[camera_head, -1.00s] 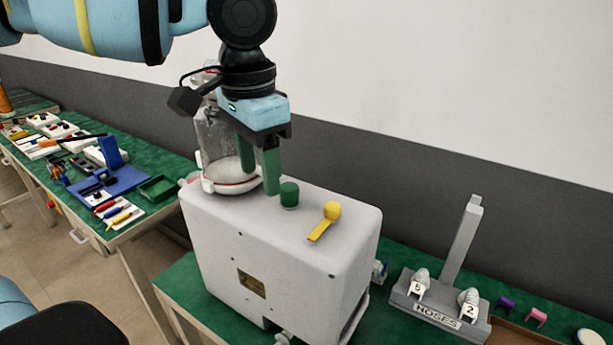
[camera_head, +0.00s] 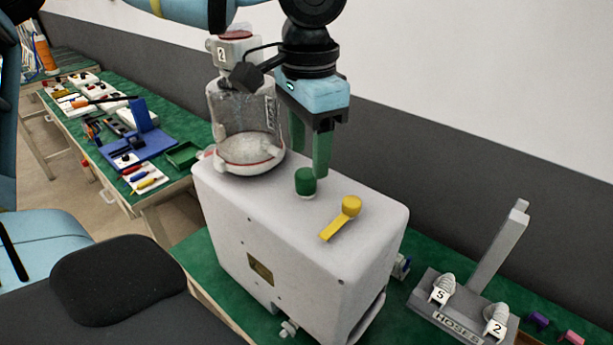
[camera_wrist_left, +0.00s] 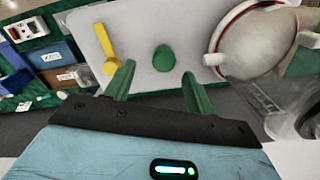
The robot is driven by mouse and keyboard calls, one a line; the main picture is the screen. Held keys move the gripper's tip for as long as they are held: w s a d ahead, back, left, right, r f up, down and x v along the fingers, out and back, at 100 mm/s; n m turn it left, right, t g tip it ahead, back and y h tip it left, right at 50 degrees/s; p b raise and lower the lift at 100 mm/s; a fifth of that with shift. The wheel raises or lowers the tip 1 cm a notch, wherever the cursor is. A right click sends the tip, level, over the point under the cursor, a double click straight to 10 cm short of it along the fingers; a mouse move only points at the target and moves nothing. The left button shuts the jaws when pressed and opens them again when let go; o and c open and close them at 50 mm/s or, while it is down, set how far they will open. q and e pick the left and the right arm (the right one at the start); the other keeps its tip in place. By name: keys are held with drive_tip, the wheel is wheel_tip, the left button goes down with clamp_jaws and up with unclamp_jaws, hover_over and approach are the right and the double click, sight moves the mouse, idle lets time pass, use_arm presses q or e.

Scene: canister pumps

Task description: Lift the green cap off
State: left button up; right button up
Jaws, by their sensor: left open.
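The green cap (camera_head: 305,181) sits upright on top of the white pump housing (camera_head: 250,215), between the clear canister and a yellow lever. My left gripper (camera_head: 311,160) hangs just above and behind the cap, its green fingers pointing down, open and empty. In the left wrist view the cap (camera_wrist_left: 164,58) shows beyond and between the two spread fingertips (camera_wrist_left: 160,80), not touching them. My right gripper is not in view; a dark rounded part and blue link of my own body fill the lower left.
The clear canister (camera_head: 240,115) with a red-rimmed base stands close left of my left gripper. The yellow lever (camera_head: 343,214) lies right of the cap. A grey hose stand (camera_head: 460,310) is at the lower right. A side bench (camera_head: 170,188) with tools stands at left.

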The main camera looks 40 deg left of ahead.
sight(306, 172)
use_arm(q)
drive_tip(key=f, duration=0.5)
drive_tip(key=shift+w+a, duration=0.1)
drive_tip(key=shift+a, duration=0.2)
drive_tip(key=c, duration=1)
drive_tip(key=shift+r, duration=0.9)
drive_tip(key=shift+c, duration=0.2)
drive_tip(key=shift+s+d+r, duration=0.1)
drive_tip(key=shift+s+r, duration=0.15)
drive_tip(key=shift+r, duration=0.7)
drive_tip(key=s+d+r, duration=0.1)
drive_tip(key=s+d, duration=0.3)
drive_tip(key=s, duration=1.1)
drive_tip(key=shift+d+r, duration=0.15)
drive_tip(key=shift+d, duration=0.05)
